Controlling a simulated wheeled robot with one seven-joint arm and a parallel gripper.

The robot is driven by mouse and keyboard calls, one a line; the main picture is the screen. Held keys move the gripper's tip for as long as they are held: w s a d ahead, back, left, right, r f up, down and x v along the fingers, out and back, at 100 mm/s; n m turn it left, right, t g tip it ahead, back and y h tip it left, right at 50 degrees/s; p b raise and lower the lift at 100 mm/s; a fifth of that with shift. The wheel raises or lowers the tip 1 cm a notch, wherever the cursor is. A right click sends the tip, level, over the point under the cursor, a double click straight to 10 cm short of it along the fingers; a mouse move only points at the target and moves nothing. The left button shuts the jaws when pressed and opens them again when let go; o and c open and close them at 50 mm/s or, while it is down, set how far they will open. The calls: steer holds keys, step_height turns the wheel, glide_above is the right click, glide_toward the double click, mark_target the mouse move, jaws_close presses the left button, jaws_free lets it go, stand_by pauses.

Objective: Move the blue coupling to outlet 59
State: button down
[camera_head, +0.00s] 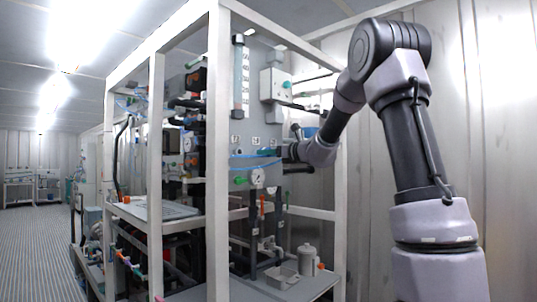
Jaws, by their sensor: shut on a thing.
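My gripper (283,153) is at the grey panel (262,118) in the white frame, reaching in from the right. It is shut on the blue coupling (268,152), which is small at its tip and partly hidden by the fingers. A thin blue hose (245,166) loops left from there across the panel. Several small white outlet labels (256,141) run in a row on the panel just above. Their numbers are too small to read, so I cannot tell which is outlet 59. I cannot tell whether the coupling touches the panel.
A white frame post (218,150) stands left of the panel. A round gauge (257,178) and a green fitting (240,180) sit below the hose. A grey box (275,86) is above. A lower shelf (240,290) holds a canister (306,260). The aisle at left is clear.

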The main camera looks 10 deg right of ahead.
steer(key=shift+w+a, duration=0.15)
steer(key=shift+c, duration=1.7)
jaws_free()
steer(key=v, duration=1)
steer(key=shift+s+d, duration=0.25)
steer(key=shift+s, duration=0.05)
steer(key=shift+s+a, duration=0.1)
